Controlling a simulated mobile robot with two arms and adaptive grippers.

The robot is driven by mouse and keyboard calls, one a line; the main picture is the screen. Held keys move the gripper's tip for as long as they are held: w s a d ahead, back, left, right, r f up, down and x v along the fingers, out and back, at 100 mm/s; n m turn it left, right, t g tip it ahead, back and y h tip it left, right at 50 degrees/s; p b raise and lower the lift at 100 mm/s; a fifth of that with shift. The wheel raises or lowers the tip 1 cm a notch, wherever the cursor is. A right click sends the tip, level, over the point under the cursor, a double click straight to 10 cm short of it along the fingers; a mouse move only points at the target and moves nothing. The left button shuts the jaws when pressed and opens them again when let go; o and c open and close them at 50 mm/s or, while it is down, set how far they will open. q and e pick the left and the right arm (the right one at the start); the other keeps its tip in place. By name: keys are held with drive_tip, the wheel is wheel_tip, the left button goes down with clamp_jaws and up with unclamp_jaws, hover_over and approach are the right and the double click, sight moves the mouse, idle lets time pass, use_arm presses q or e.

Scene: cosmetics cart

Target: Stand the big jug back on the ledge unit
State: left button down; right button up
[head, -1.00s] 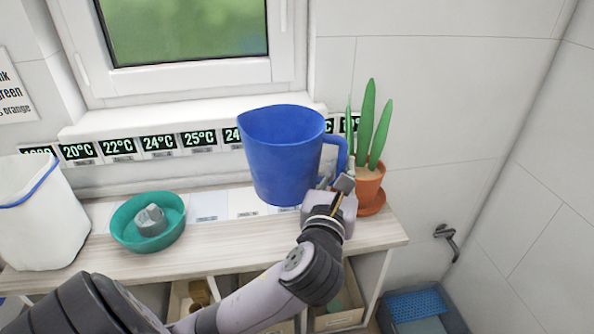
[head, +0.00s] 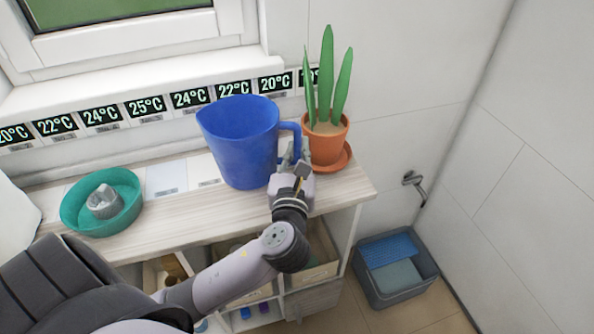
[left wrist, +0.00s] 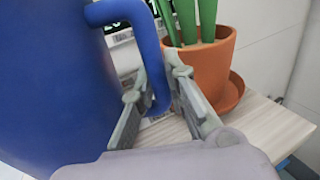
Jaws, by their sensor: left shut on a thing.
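The big blue jug (head: 240,145) is upright at the right part of the wooden ledge unit (head: 150,223), just left of the potted plant. Its base is at or very near the top; I cannot tell whether it touches. My left gripper (head: 292,160) is shut on the jug's handle, on the jug's right side. In the left wrist view the handle (left wrist: 140,40) runs down between the two fingers (left wrist: 160,95), and the jug body (left wrist: 45,80) fills the left side. My right gripper is not in view.
An orange pot with a green plant (head: 327,140) stands on a saucer close to the gripper. A teal bowl (head: 75,215) with a grey object inside is on the left. Temperature labels line the wall. A grey crate (head: 365,285) stands on the floor at right.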

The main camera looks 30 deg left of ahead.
use_arm(q)
drive_tip(key=shift+f+b, duration=0.45)
drive_tip(key=shift+f, duration=2)
drive_tip(key=c, duration=1.6)
unclamp_jaws()
drive_tip(key=b+v, duration=0.1)
drive_tip(key=v, duration=1.1)
